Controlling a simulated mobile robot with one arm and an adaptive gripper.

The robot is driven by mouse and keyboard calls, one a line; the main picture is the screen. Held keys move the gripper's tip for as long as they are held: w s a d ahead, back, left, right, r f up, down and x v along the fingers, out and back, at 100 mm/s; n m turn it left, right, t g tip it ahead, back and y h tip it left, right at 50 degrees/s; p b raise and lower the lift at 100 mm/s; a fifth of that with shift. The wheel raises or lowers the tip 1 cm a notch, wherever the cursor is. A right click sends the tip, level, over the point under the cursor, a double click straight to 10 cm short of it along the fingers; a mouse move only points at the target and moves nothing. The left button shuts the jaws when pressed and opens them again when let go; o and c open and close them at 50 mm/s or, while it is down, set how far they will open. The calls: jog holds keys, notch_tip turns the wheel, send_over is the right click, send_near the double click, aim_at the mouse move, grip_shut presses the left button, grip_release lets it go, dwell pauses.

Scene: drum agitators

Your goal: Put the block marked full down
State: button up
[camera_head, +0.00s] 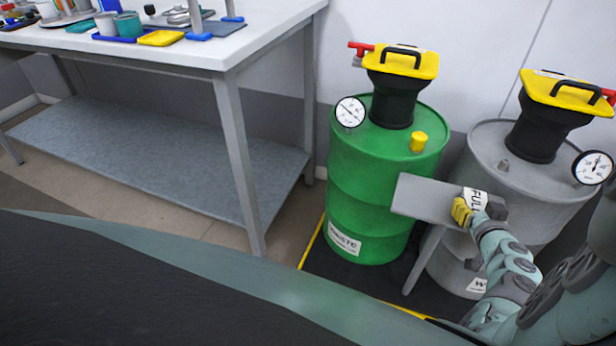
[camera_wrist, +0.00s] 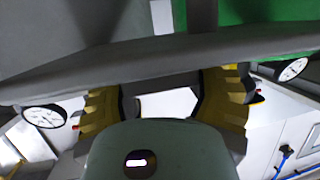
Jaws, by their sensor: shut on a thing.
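The white block marked FULL (camera_head: 476,197) is between the yellow fingers of my gripper (camera_head: 464,209). My gripper is shut on it, at the right part of a small grey shelf (camera_head: 423,196) in front of the two drums. In the wrist view the block's pale face (camera_wrist: 168,104) shows between the two yellow fingers of my gripper (camera_wrist: 166,98), below the grey shelf edge (camera_wrist: 60,73). I cannot tell whether the block touches the shelf. Part of the block is hidden by the fingers.
A green drum (camera_head: 365,200) with a gauge (camera_head: 350,112) and yellow-topped agitator stands left; a grey drum (camera_head: 540,205) with another gauge (camera_head: 592,167) stands right. A white workbench (camera_head: 240,45) with trays is at the left. The shelf's left part is bare.

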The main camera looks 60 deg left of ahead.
jog(key=shift+f, duration=0.15)
jog(key=o, duration=1.2)
jog(key=shift+o, duration=0.2)
